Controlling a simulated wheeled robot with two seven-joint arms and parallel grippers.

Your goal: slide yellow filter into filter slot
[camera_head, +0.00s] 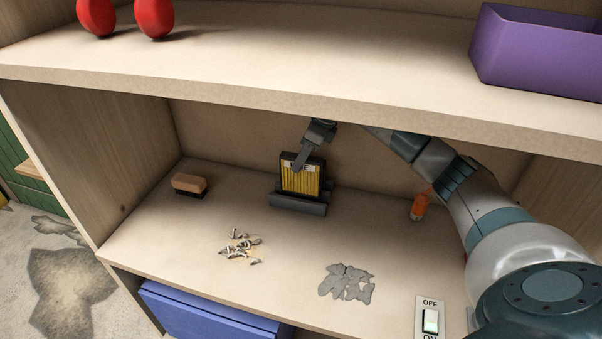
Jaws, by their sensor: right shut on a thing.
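The yellow filter (301,182) has a black frame and yellow pleats, and stands upright in the middle of the lower shelf. Its lower edge meets the dark grey filter slot (297,203), a low block on the shelf. I cannot tell how deep the filter sits in the slot. My right gripper (299,164) reaches in from the right under the upper shelf and is shut on the top of the filter. It hides part of the label on the frame. My left gripper is not in view.
A brush (188,184) lies left of the slot. Several screws (241,245) and grey flakes (347,283) lie in front. An orange-handled tool (420,206) stands to the right. The upper shelf (300,90) overhangs my right arm. A switch (430,319) is at the front right.

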